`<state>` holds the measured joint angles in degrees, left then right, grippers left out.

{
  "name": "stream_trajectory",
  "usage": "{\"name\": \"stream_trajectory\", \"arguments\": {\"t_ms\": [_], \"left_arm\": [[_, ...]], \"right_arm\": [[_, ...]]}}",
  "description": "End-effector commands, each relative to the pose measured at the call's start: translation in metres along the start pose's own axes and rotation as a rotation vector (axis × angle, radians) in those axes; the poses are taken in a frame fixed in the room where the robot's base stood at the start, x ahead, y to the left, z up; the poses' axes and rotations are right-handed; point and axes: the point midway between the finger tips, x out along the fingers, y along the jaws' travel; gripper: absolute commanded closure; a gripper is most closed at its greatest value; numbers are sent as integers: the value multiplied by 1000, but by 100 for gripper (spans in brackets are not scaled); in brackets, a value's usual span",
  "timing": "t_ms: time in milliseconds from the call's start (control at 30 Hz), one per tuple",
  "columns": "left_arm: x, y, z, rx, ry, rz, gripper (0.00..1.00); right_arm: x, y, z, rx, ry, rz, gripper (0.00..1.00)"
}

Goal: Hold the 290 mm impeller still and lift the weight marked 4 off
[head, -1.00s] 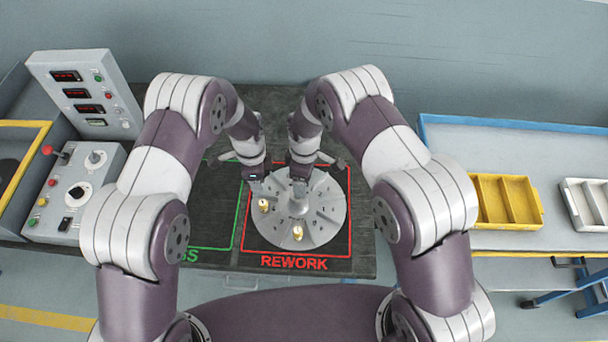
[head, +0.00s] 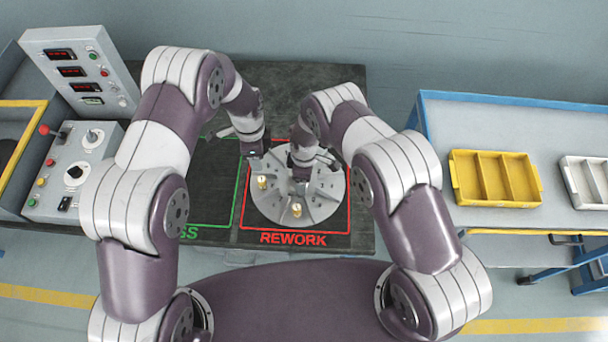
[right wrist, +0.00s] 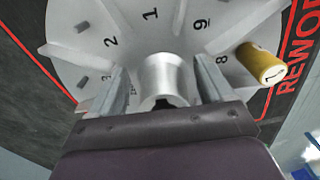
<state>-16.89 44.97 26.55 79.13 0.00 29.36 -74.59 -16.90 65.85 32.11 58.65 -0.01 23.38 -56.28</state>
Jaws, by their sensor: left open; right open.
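The grey finned impeller (head: 276,205) lies flat on the bench inside the red REWORK outline. Two brass weights stand on it, one at its left (head: 262,182) and one at its front (head: 296,210). The right wrist view shows one brass weight (right wrist: 262,62) with a dark mark, perhaps a 1; no 4 is readable. My right gripper (right wrist: 163,85) is open, its fingers on either side of the impeller's hub (right wrist: 166,75); contact is unclear. My left gripper (head: 253,153) is open and empty, above the impeller's left rim, behind the left weight.
A control box (head: 72,172) and a display panel (head: 80,70) stand at the left. The green-outlined bench area (head: 212,190) is clear. A yellow divided tray (head: 495,204) and a white tray (head: 585,190) sit on the right-hand cart.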

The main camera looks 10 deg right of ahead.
Motion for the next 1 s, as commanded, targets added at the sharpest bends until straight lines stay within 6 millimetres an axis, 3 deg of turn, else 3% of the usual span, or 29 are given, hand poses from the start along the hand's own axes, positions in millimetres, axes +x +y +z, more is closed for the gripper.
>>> {"name": "stream_trajectory", "arguments": {"t_ms": [67,300,333,1000], "left_arm": [[0,0,0,0,0,0,57],[0,0,0,0,0,0,57],[0,0,0,0,0,0,57],[0,0,0,0,0,0,57]], "right_arm": [[0,0,0,0,0,0,19],[0,0,0,0,0,0,94],[0,0,0,0,0,0,100],[-1,0,-1,0,1,1,100]]}}
